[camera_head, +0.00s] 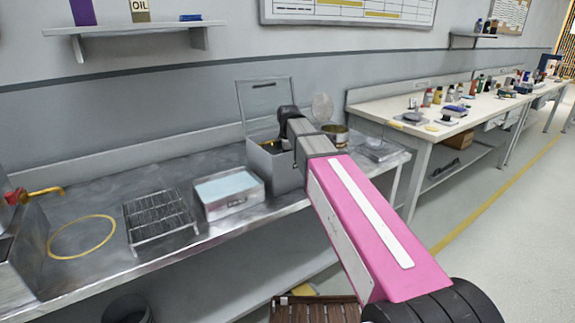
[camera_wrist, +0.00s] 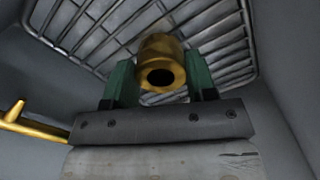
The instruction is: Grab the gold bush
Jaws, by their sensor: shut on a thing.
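The gold bush (camera_wrist: 160,58) is a short gold cylinder with a dark round bore, seen in the wrist view. My gripper (camera_wrist: 161,80) has its two green fingers on either side of the bush and is shut on it. Behind the bush is a wire rack (camera_wrist: 95,25) between grey walls. In the head view my arm reaches into an open grey metal box (camera_head: 275,170) on the steel bench. The fingertips and the bush are hidden there by the box and my arm.
A gold rod with a short upright peg (camera_wrist: 30,124) is close to the left of my gripper. The box's raised lid (camera_head: 264,98) stands behind. A tray of pale blue liquid (camera_head: 228,188), a wire rack (camera_head: 158,217) and a gold ring (camera_head: 82,237) lie left. A gold tin (camera_head: 337,135) stands right.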

